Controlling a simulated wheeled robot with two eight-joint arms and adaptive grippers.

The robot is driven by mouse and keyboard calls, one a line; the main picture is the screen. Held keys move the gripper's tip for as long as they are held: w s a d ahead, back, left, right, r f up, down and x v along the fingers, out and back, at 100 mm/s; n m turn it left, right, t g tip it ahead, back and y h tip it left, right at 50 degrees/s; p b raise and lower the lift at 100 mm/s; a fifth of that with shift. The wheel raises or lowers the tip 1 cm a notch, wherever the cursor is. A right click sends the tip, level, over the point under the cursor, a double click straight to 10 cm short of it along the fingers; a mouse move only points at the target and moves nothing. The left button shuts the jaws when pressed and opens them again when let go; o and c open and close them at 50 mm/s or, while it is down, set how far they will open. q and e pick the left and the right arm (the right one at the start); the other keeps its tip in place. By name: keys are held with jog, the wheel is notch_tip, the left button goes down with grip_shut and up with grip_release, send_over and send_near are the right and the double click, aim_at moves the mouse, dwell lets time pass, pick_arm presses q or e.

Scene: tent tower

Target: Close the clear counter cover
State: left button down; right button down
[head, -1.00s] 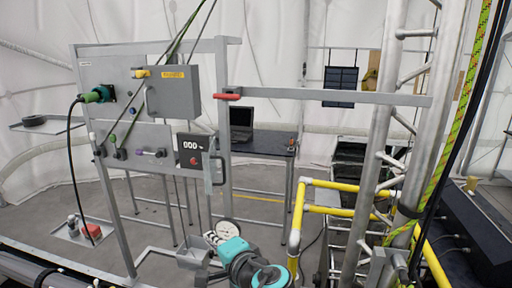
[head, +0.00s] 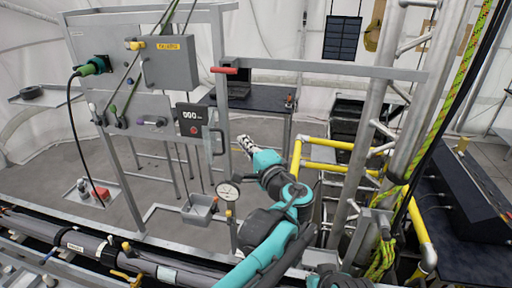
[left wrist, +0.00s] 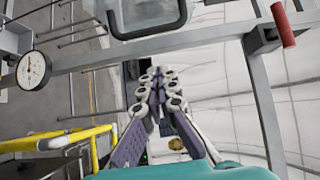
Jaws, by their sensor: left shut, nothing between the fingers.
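The counter (head: 189,120) is a black box reading 000 with a red button, on the grey panel frame. The clear cover (head: 217,141) stands out at its right side, swung open, edge-on and hard to make out. In the left wrist view a clear piece with a dark rounded rim, seemingly the cover (left wrist: 148,30), shows at the top. My left gripper (head: 243,139) is right of the cover and apart from it, shut and empty. Its fingers also show closed together in the left wrist view (left wrist: 160,76). My right gripper cannot be made out.
A grey post (head: 219,95) stands by the cover, with a red-handled bar (head: 320,67) reaching right above my gripper. A round gauge (head: 228,191) and small grey tray (head: 199,209) are below. Yellow rails (head: 328,143) and a metal tower (head: 372,130) are at right.

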pick_arm(q)
jog(key=a, duration=0.1)
jog(key=s+a, duration=0.1)
jog(key=a, duration=0.1)
jog(key=shift+a+p, duration=0.1)
jog(key=shift+p, duration=0.2)
jog(key=shift+w, duration=0.2)
